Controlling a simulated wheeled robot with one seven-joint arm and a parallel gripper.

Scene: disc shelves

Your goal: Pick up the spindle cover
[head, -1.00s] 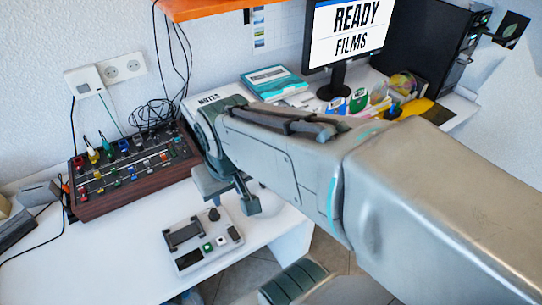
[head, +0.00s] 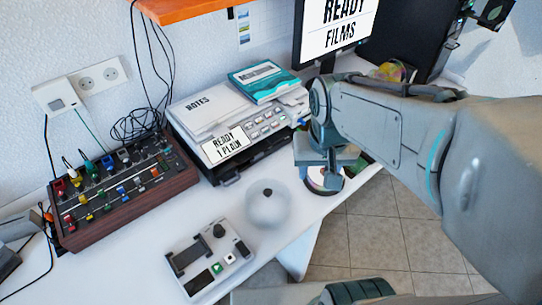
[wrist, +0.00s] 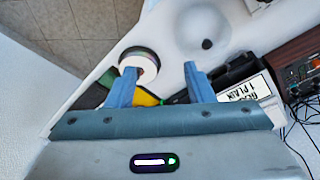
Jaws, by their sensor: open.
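The spindle cover (head: 267,210) is a clear, whitish dome with a dark knob on top. It stands on the white desk in front of the printer. In the wrist view, the cover (wrist: 203,28) is at the top, beyond the right fingertip. My gripper (head: 325,165) is to the right of the cover in the head view, above a disc stack (head: 328,184) near the desk edge. In the wrist view, my gripper (wrist: 160,68) has its blue fingers apart with nothing held between them. The disc stack (wrist: 140,62) shows next to the left fingertip.
A printer (head: 235,125) labelled "READY 1 PLAIN" stands behind the cover. A grey control box (head: 209,261) lies in front of it to the left. A wooden mixer panel (head: 120,190) is farther left. The desk's front edge runs close by, with tiled floor beyond.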

